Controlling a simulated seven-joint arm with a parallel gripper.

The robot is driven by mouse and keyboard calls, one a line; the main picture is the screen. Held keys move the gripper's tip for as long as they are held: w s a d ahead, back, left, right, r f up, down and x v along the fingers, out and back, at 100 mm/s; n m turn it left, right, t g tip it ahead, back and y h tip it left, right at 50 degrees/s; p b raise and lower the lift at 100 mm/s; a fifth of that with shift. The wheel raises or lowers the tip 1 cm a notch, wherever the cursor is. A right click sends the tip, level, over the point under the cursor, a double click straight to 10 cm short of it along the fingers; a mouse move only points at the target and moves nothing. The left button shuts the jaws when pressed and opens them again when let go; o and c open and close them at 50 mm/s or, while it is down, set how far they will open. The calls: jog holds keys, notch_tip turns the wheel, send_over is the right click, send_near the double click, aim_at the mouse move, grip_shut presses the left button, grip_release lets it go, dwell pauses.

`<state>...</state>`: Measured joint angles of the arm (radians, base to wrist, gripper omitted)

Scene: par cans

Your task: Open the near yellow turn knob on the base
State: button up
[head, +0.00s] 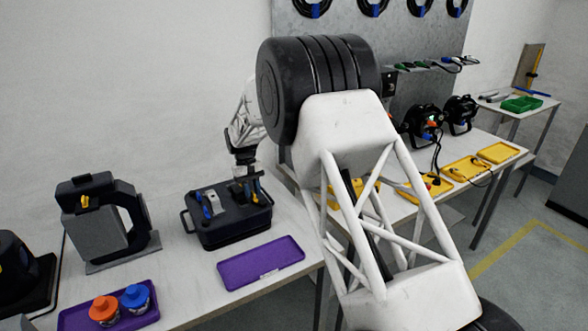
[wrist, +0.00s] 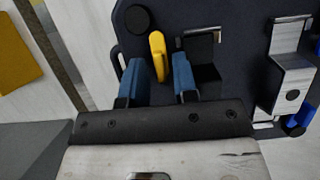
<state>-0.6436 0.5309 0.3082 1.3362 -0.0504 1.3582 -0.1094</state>
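The base is a black box with side handles (head: 228,228) on the white table; its dark top (wrist: 225,70) fills much of the wrist view. The yellow turn knob (wrist: 157,48) stands on that top, near its edge. My gripper (wrist: 157,68) has its two blue fingers apart, one on each side of the knob's lower end. A gap shows on the left; whether the right finger touches is unclear. In the head view my gripper (head: 247,182) is over the right part of the base, where the knob is not clearly seen.
Silver and blue clamp parts (wrist: 293,80) stand on the base right of my gripper. An empty purple tray (head: 260,265) lies in front. Orange-lidded (head: 104,308) and blue-lidded (head: 135,297) cans sit in another tray at left. A black-and-grey device (head: 100,225) stands left of the base.

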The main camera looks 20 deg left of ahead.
jog(key=shift+a, duration=0.1)
